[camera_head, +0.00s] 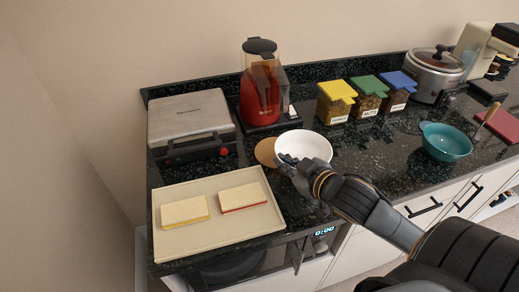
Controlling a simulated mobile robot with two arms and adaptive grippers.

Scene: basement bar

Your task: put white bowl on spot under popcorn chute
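The white bowl (308,146) is upright at the counter's middle, in front and to the right of the red popcorn machine (262,95). A round tan spot (264,152) lies just left of the bowl, in front of the machine, and the bowl partly covers its right side. The machine's amber chute (268,84) is at its upper front. My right gripper (287,162) is at the bowl's near left rim, its fingers overlapping the rim in the picture; whether they grip it is hard to see. My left gripper is out of view.
A tray (170,246) with two sandwiches and a steel press (188,118) are at left. Several lidded jars (336,103) stand behind the bowl. A teal bowl (445,142) and a slow cooker (435,73) are at right.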

